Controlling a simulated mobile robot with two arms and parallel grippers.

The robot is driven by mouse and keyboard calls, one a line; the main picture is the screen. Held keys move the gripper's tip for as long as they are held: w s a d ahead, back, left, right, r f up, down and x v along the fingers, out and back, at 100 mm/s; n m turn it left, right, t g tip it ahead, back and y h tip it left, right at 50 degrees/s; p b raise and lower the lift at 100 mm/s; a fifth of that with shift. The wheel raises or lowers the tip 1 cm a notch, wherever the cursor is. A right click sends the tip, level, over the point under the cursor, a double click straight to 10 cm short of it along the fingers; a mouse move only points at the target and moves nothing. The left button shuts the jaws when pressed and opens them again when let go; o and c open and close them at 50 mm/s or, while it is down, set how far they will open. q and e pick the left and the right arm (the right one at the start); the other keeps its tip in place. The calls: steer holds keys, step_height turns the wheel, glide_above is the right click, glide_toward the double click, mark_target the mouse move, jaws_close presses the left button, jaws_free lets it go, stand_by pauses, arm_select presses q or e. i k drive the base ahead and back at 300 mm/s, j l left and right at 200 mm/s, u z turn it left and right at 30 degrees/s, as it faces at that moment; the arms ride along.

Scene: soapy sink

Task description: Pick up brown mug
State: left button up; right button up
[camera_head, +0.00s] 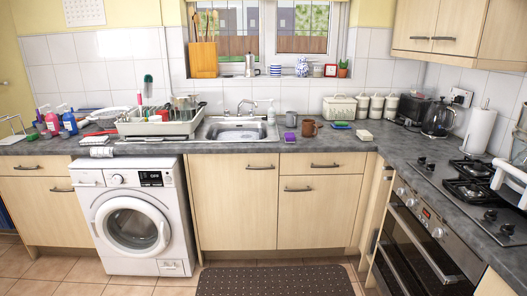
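The brown mug (309,128) stands upright on the grey worktop (250,147), to the right of the sink (236,131). Its handle side points to the right. A purple box-like item (290,137) lies close to its left, and a grey mug (291,118) stands behind it to the left. I cannot make out either of my grippers in the head view. Nothing is seen touching the brown mug.
A green and blue sponge (341,125) and a pale block (365,135) lie right of the mug. White canisters (376,106) and a bread bin (339,107) stand behind. A full dish rack (160,128) is left of the sink. A white piece (509,178), unclear, shows over the hob.

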mark_target(308, 125)
steer(key=i, duration=2.5)
